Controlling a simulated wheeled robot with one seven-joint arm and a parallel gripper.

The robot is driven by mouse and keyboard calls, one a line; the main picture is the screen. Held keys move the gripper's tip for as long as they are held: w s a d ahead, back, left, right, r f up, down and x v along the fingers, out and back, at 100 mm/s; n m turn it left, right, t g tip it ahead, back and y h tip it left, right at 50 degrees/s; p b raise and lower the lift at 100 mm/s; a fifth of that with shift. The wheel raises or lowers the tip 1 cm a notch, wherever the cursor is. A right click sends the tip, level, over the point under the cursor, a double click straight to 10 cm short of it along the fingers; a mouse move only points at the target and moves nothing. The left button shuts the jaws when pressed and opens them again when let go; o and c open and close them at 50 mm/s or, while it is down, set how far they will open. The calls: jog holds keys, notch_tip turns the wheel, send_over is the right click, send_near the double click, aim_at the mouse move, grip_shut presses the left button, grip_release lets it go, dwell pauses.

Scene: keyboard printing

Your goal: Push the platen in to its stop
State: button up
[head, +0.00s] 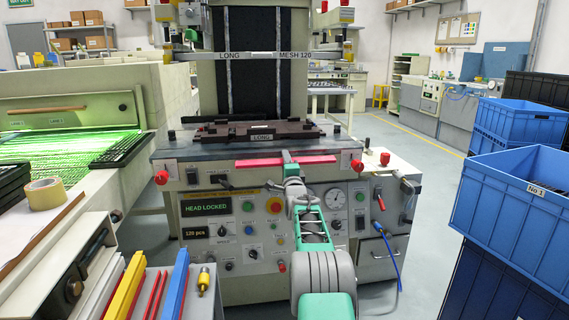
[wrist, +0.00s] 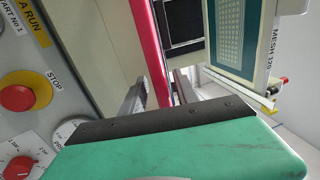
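The platen (head: 220,134) is a dark fixture labelled LONG on the machine's front bed, below the upright black screen panel. A red bar (head: 250,162) runs along the bed's front edge, and it also shows in the wrist view (wrist: 148,45). My gripper (head: 289,157) is at the middle of this bar, with a finger seen over it. In the wrist view my gripper (wrist: 160,91) has grey finger parts on both sides of the bar. I cannot tell whether they press on it. The stop is not distinguishable.
The machine's panel (head: 208,209) reads HEAD LOCKED. Red knobs flank the bed, and a red STOP button (wrist: 25,91) is close in the wrist view. Blue crates (head: 515,195) stand at the right. A conveyor dryer (head: 50,140) glowing green is at the left. Floor is clear behind right.

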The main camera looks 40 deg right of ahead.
jog(key=p+v, duration=0.1)
jog(key=v, duration=0.6)
jog(key=shift+s, duration=0.4)
jog(key=shift+a, duration=0.2)
jog(key=s+a+r+n+g+y+p, duration=0.25)
jog(key=a+r+n+p, duration=0.3)
jog(key=a+p, duration=0.45)
jog(key=s+a+r+n+g+y+p, duration=0.25)
jog(key=a+r+n+y+p, duration=0.35)
jog(key=a, duration=0.7)
jog(key=s+a+r+n+g+p, duration=0.1)
jog(key=s+a+n+g+p, duration=0.2)
jog(key=s, duration=0.7)
jog(key=s+a+r+n+g+p, duration=0.1)
jog(key=s+a+n+g+p, duration=0.2)
jog(key=s+a+n+p, duration=0.2)
jog(key=s+a+r+n+g+p, duration=0.2)
jog(key=s+a+n+g+p, duration=0.2)
jog(key=s+a+p, duration=0.5)
jog(key=s, duration=0.7)
jog(key=shift+a, duration=0.3)
